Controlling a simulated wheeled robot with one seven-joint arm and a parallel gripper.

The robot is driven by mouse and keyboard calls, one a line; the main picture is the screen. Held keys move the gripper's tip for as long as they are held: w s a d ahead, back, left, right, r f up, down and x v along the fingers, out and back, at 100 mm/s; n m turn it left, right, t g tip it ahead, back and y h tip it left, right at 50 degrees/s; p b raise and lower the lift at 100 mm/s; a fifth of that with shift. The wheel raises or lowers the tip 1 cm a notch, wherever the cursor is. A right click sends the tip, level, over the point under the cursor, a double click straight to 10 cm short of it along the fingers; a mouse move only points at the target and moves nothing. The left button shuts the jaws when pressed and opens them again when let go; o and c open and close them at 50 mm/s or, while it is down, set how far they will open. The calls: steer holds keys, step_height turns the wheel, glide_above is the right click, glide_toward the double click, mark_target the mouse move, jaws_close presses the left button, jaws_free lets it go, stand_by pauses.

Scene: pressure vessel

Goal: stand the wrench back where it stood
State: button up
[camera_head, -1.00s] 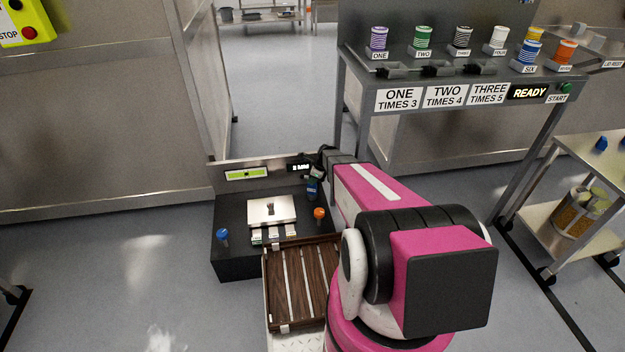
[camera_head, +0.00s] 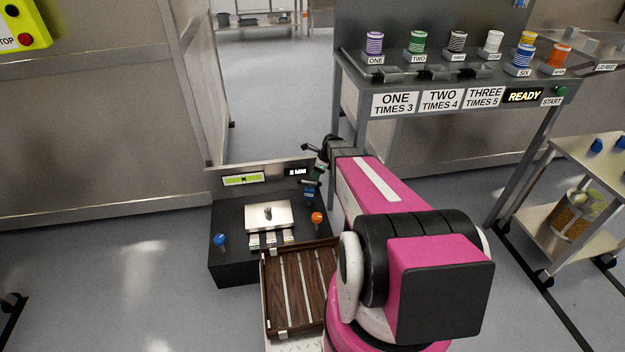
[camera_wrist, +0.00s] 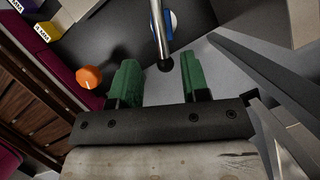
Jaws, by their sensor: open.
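The wrench shows as a dark crossbar (camera_head: 311,183) above a blue round holder (camera_head: 309,197) at the right of the black bench unit (camera_head: 232,262). In the wrist view its metal bar (camera_wrist: 158,30) ends in a black ball, with a blue and white round piece partly hidden beneath it. My gripper (camera_head: 320,164) is just above the wrench. In the wrist view its green fingers (camera_wrist: 162,88) are apart and nothing is clamped between them. The ball end lies just beyond the fingertips. How deep the wrench sits in the holder is hidden.
An orange knob (camera_head: 317,218) is close in front of the holder. A blue knob (camera_head: 220,239) stands at the unit's left. A metal plate (camera_head: 284,216) with a small post lies between. A slatted wooden tray (camera_head: 291,290) is in front. A spool table (camera_head: 470,75) stands behind.

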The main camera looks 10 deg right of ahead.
steer(key=v, duration=0.3)
steer(key=shift+s+r, duration=0.2)
steer(key=s+a+r+n+h, duration=0.1)
steer(key=s+r+n, duration=0.3)
steer(key=s+n, duration=0.3)
steer(key=s+a+r+n+g+h, duration=0.1)
steer(key=s+r+n, duration=0.3)
steer(key=s+n, duration=0.4)
steer(key=s+a+r+n+h, duration=0.2)
steer(key=s+r+n, duration=0.3)
steer(key=s+n, duration=0.2)
steer(key=shift+s+n+g, duration=0.3)
steer(key=shift+s, duration=0.8)
steer(key=shift+a, duration=0.1)
